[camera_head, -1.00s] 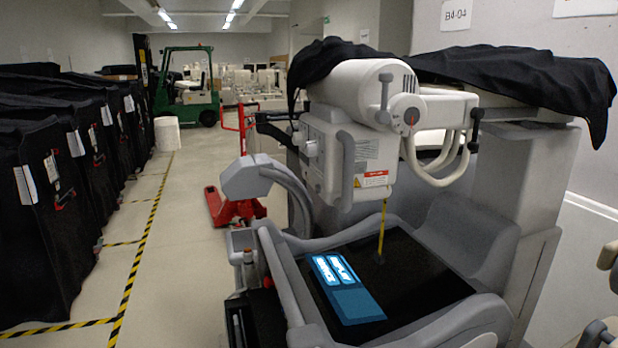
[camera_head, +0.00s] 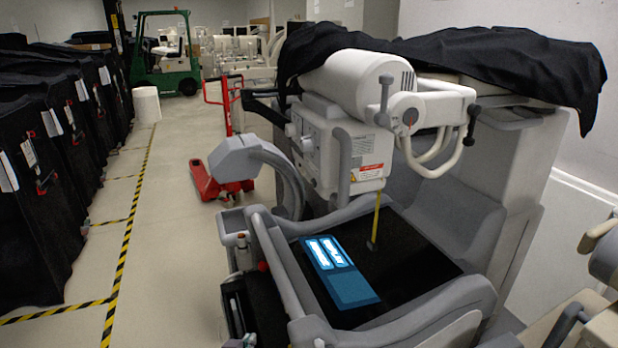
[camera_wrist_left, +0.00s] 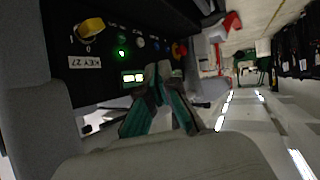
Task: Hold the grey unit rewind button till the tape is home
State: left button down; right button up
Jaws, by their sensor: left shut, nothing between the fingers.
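The grey and white unit (camera_head: 345,155) stands at centre right in the head view, partly under a black cover. A yellow tape (camera_head: 377,218) hangs from its white head and reaches down to the dark tray top, beside a blue screen (camera_head: 338,268). The left wrist view shows my left gripper (camera_wrist_left: 158,68) shut and empty, its dark teal fingers together in front of a black control panel (camera_wrist_left: 95,75). Small round buttons (camera_wrist_left: 141,43), a green lamp and a lit display sit beyond the fingertips. I cannot tell which button is rewind, nor whether the fingertips touch one. My right gripper is out of view.
The panel also bears a yellow key switch (camera_wrist_left: 89,28) and a red stop button (camera_wrist_left: 180,50). Black-covered carts (camera_head: 35,180) line the left side. A red pallet truck (camera_head: 215,182) and green forklift (camera_head: 165,62) stand behind. The taped aisle floor (camera_head: 170,240) is clear.

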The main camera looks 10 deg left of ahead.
aim_at(313, 183)
pick_arm(q)
jog(key=w+r+t+h+p, duration=0.1)
jog(key=w+r+t+h, duration=0.2)
jog(key=r, duration=1.3)
jog(key=w+r+t+h+p, duration=0.1)
jog(key=w+r+t+h, duration=0.1)
jog(key=w+r+t, duration=0.3)
jog(key=w+r, duration=0.4)
jog(key=r, duration=0.7)
jog(key=shift+w+d+r+t+h, duration=0.15)
jog(key=shift+r+t+h, duration=0.15)
jog(key=shift+r+h, duration=0.1)
jog(key=w+d+b, duration=0.1)
jog(key=w+d, duration=0.4)
jog(key=d, duration=0.2)
jog(key=shift+d, duration=0.15)
jog(key=shift+w+d, duration=0.2)
jog(key=shift+d, duration=0.15)
